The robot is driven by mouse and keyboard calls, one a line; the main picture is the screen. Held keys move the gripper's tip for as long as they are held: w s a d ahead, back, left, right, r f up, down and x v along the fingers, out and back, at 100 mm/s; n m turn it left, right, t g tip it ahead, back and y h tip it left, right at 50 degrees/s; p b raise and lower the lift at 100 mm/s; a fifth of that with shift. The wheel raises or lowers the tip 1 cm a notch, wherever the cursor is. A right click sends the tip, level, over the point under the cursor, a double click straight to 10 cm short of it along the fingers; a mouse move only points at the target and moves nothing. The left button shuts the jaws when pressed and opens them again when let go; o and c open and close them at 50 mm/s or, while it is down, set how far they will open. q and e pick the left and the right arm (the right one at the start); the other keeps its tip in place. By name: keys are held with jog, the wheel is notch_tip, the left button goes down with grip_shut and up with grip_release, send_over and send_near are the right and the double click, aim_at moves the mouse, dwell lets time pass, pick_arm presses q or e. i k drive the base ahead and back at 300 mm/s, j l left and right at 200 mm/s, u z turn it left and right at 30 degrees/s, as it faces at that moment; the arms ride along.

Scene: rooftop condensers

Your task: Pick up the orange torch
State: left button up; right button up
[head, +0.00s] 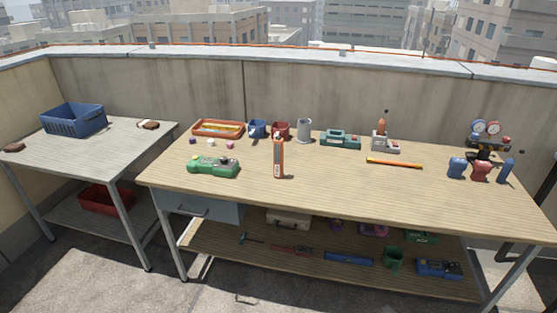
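A long thin orange rod (393,163), which may be the orange torch, lies flat on the right half of the large wooden workbench (330,200). An orange handheld tool (278,158) with a pale front stands out near the bench's middle. A smaller orange piece (381,127) sits upright on a grey base (385,144) behind the rod. At this size I cannot tell for sure which of these is the torch. Neither of my grippers is in view.
A green device (213,167), an orange tray (218,128), blue and red cups, a grey cylinder (304,129) and a teal device (340,139) stand on the bench. Gauges (487,130) and small bottles are at right. A side table holds a blue crate (73,119). The bench's front strip is clear.

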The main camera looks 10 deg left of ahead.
aim_at(277, 145)
jog(key=i+j, duration=0.2)
jog(key=j, duration=0.15)
jog(key=i+j, duration=0.35)
jog(key=j, duration=0.3)
jog(key=i+j, duration=0.2)
jog(key=j, duration=0.15)
